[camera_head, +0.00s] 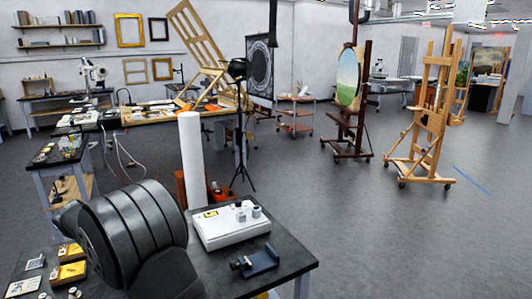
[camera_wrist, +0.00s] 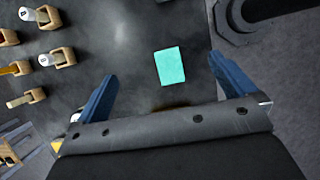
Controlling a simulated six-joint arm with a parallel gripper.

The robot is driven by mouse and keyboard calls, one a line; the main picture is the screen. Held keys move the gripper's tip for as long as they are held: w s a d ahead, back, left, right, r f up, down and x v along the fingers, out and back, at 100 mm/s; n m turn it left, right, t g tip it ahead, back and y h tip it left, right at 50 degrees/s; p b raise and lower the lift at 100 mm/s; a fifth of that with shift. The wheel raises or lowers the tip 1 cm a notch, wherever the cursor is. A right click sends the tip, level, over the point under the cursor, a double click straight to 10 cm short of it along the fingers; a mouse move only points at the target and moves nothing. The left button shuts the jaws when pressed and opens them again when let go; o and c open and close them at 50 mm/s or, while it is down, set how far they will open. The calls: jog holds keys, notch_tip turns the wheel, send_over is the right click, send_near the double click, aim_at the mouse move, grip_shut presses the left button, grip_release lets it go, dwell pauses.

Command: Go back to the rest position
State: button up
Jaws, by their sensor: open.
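My gripper (camera_wrist: 160,100) shows in the wrist view with its two blue fingers spread wide apart. Nothing is between the fingertips. A flat turquoise rectangle (camera_wrist: 171,66) lies on a dark surface (camera_wrist: 120,60) beyond the fingers, apart from them. In the head view my dark ribbed arm fills the lower left, and my gripper is not visible there.
Several wooden blocks (camera_wrist: 63,57), some holding small pieces, stand at the wrist view's left. In the head view a white device (camera_head: 231,228) and a dark blue holder (camera_head: 256,263) sit on the near black table (camera_head: 290,262). Wooden easels (camera_head: 430,120) stand beyond open floor.

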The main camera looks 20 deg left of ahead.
jog(key=w+d+r+n, duration=0.1)
jog(key=w+d, duration=0.6)
jog(key=w, duration=0.3)
jog(key=w+d+r, duration=0.1)
jog(key=w+d, duration=0.6)
jog(key=w, duration=0.4)
jog(key=w+d, duration=0.3)
jog(key=d, duration=1)
jog(key=w+d+f+m, duration=0.1)
jog(key=w+d, duration=0.3)
jog(key=d, duration=1)
jog(key=shift+d, duration=0.15)
jog(key=shift+f, duration=0.1)
jog(key=s+a, duration=0.2)
jog(key=a, duration=0.8)
jog(key=s+a+r, duration=0.1)
jog(key=a, duration=0.9)
jog(key=shift+s+a+n, duration=0.15)
jog(key=shift+s+n, duration=0.2)
jog(key=shift+n, duration=0.05)
